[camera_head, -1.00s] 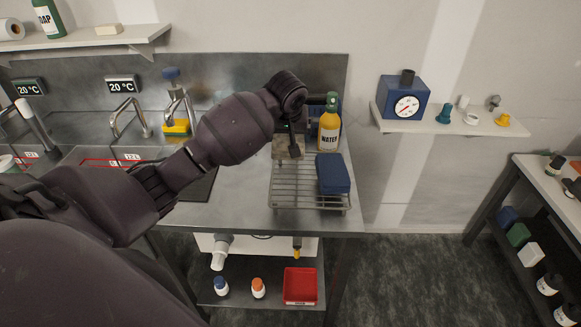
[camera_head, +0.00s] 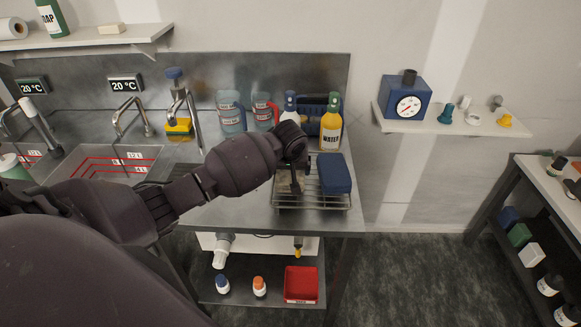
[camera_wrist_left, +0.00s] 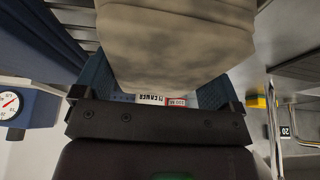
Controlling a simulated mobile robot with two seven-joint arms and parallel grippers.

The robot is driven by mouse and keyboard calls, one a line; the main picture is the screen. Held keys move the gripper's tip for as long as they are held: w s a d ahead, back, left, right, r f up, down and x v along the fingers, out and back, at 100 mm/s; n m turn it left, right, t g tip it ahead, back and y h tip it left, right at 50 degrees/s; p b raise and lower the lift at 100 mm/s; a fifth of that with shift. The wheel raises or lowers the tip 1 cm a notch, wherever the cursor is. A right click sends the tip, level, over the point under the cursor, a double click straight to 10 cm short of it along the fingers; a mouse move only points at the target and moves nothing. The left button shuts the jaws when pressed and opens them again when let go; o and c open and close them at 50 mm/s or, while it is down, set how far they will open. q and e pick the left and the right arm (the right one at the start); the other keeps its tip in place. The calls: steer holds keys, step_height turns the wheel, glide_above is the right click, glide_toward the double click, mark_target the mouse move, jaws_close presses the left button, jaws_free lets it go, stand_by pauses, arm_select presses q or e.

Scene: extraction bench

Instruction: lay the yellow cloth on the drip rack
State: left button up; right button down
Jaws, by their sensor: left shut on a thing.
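My left gripper (camera_head: 296,186) is at the left part of the wire drip rack (camera_head: 312,208) on the bench, with its jaws pointing down. It is shut on a pale beige, blotchy cloth-like bundle (camera_wrist_left: 178,45), which fills the top middle of the left wrist view. The bundle looks dull tan rather than clear yellow. In the head view my gripper and wrist hide most of it, and I cannot tell whether it touches the wires. A dark blue block (camera_head: 335,174) lies on the right part of the rack. My right gripper is out of view.
A yellow water bottle (camera_head: 331,126), a white bottle with a blue cap (camera_head: 290,106) and jugs (camera_head: 231,112) stand behind the rack. A yellow-and-green sponge (camera_head: 179,126) is by the tap. A sink (camera_head: 105,163) is left. A red tray (camera_head: 300,284) sits below.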

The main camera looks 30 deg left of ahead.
arm_select(q)
steer(key=o, duration=0.6)
steer(key=shift+f, duration=0.1)
steer(key=v, duration=1.2)
steer(key=shift+b, duration=0.35)
